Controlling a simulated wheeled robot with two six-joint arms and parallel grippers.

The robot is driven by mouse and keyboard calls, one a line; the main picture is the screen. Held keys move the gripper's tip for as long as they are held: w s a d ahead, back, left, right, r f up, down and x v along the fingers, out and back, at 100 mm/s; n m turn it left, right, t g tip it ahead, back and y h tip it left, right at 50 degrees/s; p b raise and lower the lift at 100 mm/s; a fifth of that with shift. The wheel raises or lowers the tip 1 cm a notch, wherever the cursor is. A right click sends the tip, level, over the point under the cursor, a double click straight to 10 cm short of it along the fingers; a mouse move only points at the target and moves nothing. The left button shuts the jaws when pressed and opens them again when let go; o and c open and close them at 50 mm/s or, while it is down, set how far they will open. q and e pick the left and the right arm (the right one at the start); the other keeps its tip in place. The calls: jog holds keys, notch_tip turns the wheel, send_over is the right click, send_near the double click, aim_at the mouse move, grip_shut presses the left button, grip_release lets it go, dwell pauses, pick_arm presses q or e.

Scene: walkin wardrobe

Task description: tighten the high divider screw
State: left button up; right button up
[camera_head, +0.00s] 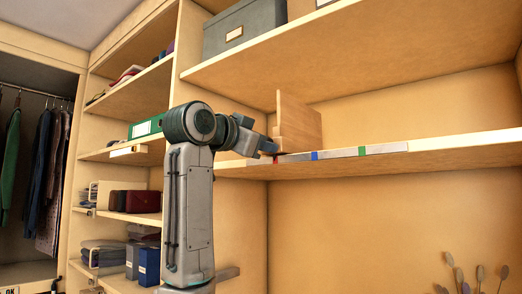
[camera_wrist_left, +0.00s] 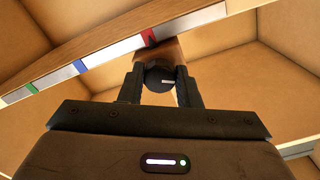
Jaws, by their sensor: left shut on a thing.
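The wooden divider (camera_head: 300,120) stands upright on the high shelf, with its clamp block at the shelf's front edge. My left gripper (camera_head: 270,148) reaches up to the clamp at the shelf edge, beside the red mark on the strip. In the left wrist view, a dark round screw knob (camera_wrist_left: 158,76) with a small pale mark sits between the two black fingers of this gripper. The gripper is shut on the knob, below the wooden clamp block (camera_wrist_left: 158,50). In the head view the knob is hidden by the gripper. My right gripper is not in view.
A scale strip (camera_head: 338,153) with red, blue and green marks runs along the shelf edge. A grey box (camera_head: 245,28) stands on the shelf above. The shelf right of the divider is clear.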

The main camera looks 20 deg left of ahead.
pick_arm(q)
jog(key=shift+m+b, duration=1.45)
jog(key=shift+m, duration=4.95)
jog(key=o, duration=1)
